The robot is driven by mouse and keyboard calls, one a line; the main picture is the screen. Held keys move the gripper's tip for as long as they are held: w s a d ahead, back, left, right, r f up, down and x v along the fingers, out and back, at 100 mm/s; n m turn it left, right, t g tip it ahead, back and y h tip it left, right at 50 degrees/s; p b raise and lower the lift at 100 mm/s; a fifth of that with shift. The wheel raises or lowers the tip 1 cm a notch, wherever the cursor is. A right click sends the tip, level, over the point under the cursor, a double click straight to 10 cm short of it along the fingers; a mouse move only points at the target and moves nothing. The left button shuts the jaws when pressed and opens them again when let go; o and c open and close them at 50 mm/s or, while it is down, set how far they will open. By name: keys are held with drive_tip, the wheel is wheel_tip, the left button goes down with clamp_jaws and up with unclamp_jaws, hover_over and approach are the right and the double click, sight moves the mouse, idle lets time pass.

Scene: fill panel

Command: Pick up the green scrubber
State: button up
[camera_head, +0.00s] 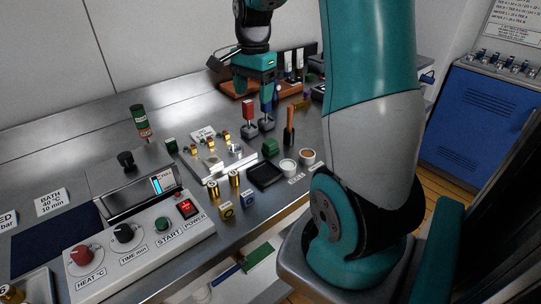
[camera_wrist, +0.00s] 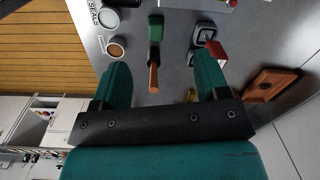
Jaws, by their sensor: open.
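The green scrubber (camera_head: 270,147) appears to be the small dark-green block on the steel bench, behind the black tray. The green block (camera_wrist: 156,28) also shows at the top middle of the wrist view, beyond my fingertips. An upright tool with an orange-brown handle (camera_head: 290,115) stands close to it; in the wrist view this handle (camera_wrist: 153,76) shows between my fingers. My gripper (camera_head: 254,92) is open and above the bench, farther back than the block. The wrist view shows its two teal fingers (camera_wrist: 163,72) wide apart and touching nothing.
Two small cups, one white (camera_head: 289,167) and one brown-filled (camera_head: 307,156), stand right of the black tray (camera_head: 265,176). A red-topped piece (camera_head: 248,111) stands below my gripper. The control box (camera_head: 135,245) is at front left. A wooden board (camera_wrist: 268,90) lies at right in the wrist view.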

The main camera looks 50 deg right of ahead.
drive_tip(key=s+d+f+m, duration=0.1)
drive_tip(key=d+f+m, duration=0.15)
drive_tip(key=d, duration=0.25)
drive_tip(key=p, duration=0.1)
approach(270, 142)
drive_tip(key=shift+m, duration=0.25)
drive_tip(key=f, duration=0.5)
drive_tip(key=shift+w+a+f, duration=0.1)
drive_tip(key=shift+w+f, duration=0.1)
drive_tip(key=shift+w, duration=0.05)
drive_tip(key=shift+f+p, duration=0.7)
drive_tip(key=shift+f, duration=2.2)
drive_tip(key=c, duration=1.1)
drive_tip(key=shift+r, duration=0.1)
wheel_tip(270, 142, up, 20)
drive_tip(key=shift+f+b, duration=0.1)
drive_tip(key=shift+b, duration=0.7)
